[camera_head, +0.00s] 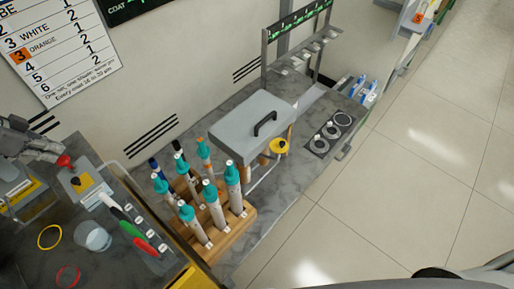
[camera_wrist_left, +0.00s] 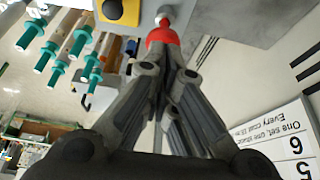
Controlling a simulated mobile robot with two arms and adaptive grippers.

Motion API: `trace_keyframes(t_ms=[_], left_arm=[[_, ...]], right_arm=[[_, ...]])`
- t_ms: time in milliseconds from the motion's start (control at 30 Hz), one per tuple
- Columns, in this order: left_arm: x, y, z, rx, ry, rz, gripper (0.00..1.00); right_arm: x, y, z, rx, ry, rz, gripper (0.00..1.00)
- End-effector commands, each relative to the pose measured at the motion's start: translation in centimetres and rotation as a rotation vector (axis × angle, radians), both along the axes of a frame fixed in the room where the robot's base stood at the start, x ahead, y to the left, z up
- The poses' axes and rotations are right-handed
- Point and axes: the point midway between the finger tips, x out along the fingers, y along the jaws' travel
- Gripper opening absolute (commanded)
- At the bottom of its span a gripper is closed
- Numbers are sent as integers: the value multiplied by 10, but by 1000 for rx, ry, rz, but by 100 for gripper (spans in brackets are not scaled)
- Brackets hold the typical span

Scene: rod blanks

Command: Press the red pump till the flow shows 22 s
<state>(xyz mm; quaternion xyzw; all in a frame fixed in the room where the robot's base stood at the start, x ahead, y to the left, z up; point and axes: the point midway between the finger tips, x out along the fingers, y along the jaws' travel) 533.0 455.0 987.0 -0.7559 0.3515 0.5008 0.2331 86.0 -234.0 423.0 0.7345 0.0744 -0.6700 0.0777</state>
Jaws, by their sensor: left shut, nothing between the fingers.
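The red pump (camera_head: 64,161) is a small red knob beside a grey box (camera_head: 92,190) with a yellow patch, at the left of the head view. In the left wrist view the red pump (camera_wrist_left: 162,33) is at the top centre. My left gripper (camera_head: 55,155) is shut and empty, with its fingertips (camera_wrist_left: 162,50) at the red knob. They look to be touching it, but I cannot tell whether it is pressed down. No flow reading in seconds can be read. My right gripper is not in view.
A wooden rack (camera_head: 237,226) holds several teal-capped rods. A grey lidded box (camera_head: 247,122) stands behind it. A clear cup (camera_head: 93,237), a yellow ring (camera_head: 49,237), a red ring (camera_head: 68,277) and coloured-handled tools (camera_head: 131,229) lie near the pump. A wall chart (camera_head: 55,45) hangs behind.

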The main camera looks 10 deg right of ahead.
Motion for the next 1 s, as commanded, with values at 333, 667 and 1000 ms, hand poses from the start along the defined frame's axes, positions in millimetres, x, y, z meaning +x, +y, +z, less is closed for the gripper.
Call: trace_keyframes(t_ms=[333,667,1000], left_arm=[[0,0,-12,0,1,0,0],[-1,0,-25,0,3,-1,0],[-1,0,-36,0,3,0,0]], right_arm=[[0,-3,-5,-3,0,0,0],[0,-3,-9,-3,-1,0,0],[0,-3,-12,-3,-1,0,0]])
